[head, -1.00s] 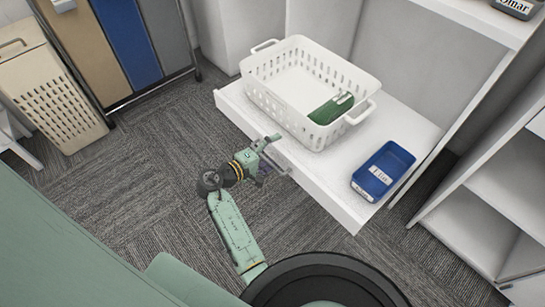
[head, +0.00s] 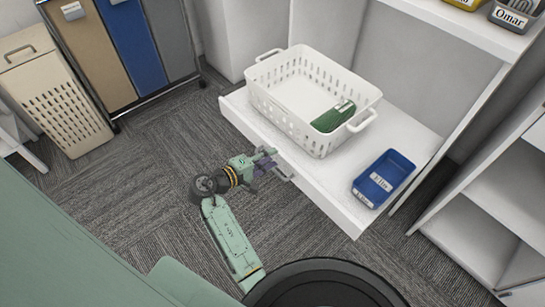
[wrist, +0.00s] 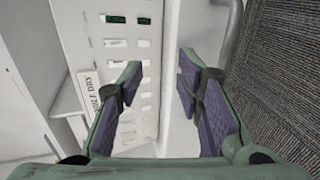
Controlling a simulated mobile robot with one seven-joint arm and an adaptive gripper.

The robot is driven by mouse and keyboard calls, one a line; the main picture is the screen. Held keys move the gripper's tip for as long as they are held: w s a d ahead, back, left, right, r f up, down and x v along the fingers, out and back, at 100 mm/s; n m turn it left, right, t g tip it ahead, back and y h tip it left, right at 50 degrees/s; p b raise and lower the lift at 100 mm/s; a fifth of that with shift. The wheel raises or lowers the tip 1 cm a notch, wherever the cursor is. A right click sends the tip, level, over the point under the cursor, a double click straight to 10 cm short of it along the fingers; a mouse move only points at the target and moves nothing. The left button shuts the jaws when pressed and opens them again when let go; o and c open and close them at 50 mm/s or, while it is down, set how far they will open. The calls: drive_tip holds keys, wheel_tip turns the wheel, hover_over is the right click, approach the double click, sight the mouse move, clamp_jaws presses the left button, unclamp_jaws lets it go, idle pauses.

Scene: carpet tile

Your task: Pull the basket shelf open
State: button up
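The basket shelf (head: 318,200) is a white pull-out shelf whose front stands out from the white cabinet. It carries a white perforated basket (head: 275,112), which holds a green item (head: 332,117). A grey bar handle (head: 284,170) is on the shelf front; it also shows at upper right in the wrist view (wrist: 233,34). My gripper (head: 268,160) is just outside the shelf front, beside the handle. In the wrist view my gripper (wrist: 159,84) is open, with nothing between its fingertips. The handle lies beyond and to the right of the fingers there.
A blue labelled tray (head: 383,178) sits on the shelf's right part. A beige perforated bin (head: 62,105) and a rack of coloured panels (head: 125,50) stand at left. White shelves (head: 480,215) stand at right. The carpet (head: 130,185) in front is clear.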

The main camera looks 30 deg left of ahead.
drive_tip(key=f+p+v, duration=0.1)
drive_tip(key=p+v, duration=0.2)
drive_tip(key=v, duration=0.6)
drive_tip(key=shift+s+f, duration=0.2)
drive_tip(key=shift+s, duration=0.25)
drive_tip(key=shift+p, duration=0.35)
idle(0.4)
